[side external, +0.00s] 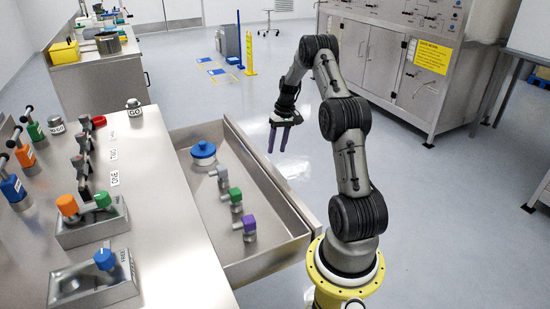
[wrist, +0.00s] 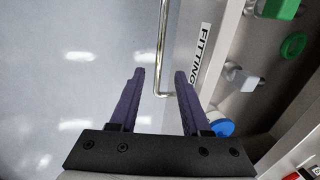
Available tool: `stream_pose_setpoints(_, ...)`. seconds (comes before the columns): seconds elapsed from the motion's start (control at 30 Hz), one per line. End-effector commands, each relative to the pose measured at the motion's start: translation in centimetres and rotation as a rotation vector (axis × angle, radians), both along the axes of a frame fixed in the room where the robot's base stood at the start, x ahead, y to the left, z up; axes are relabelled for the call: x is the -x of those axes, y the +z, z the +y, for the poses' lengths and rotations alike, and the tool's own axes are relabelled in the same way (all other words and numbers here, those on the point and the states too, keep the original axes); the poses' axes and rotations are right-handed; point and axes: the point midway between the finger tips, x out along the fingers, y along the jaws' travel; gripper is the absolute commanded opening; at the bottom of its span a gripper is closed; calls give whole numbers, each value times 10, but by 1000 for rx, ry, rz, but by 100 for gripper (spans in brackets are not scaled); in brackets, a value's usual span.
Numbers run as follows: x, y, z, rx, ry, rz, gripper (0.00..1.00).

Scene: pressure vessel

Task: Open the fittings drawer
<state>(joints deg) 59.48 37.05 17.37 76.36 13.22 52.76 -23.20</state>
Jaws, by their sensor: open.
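The fittings drawer (side external: 262,178) stands pulled well out from the steel bench in the side external view. My gripper (side external: 277,148) is open, purple fingers pointing down, just outside the drawer front. In the wrist view the handle's lower end lies between my fingertips (wrist: 159,74); I cannot tell whether they touch it or how deep they are.
The drawer holds a blue-lidded item (side external: 203,152) and fittings with grey, green (side external: 235,195) and purple (side external: 249,224) tops. The bench top (side external: 160,170) carries valves and several fittings. A steel cabinet (side external: 385,60) stands behind my arm. The floor outside the drawer is clear.

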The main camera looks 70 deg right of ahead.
Motion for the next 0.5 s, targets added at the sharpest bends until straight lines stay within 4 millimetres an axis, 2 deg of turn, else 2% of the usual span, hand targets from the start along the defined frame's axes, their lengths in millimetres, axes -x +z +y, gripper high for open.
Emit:
stream_pose_setpoints(0.03,1,13,-3,6,-1,-3,47)
stream_pose_setpoints(0.2,6,44,-7,3,0,-2,47)
stream_pose_setpoints(0.33,8,61,-9,3,0,-2,47)
stream_pose_setpoints(0.5,10,71,-10,2,1,0,47)
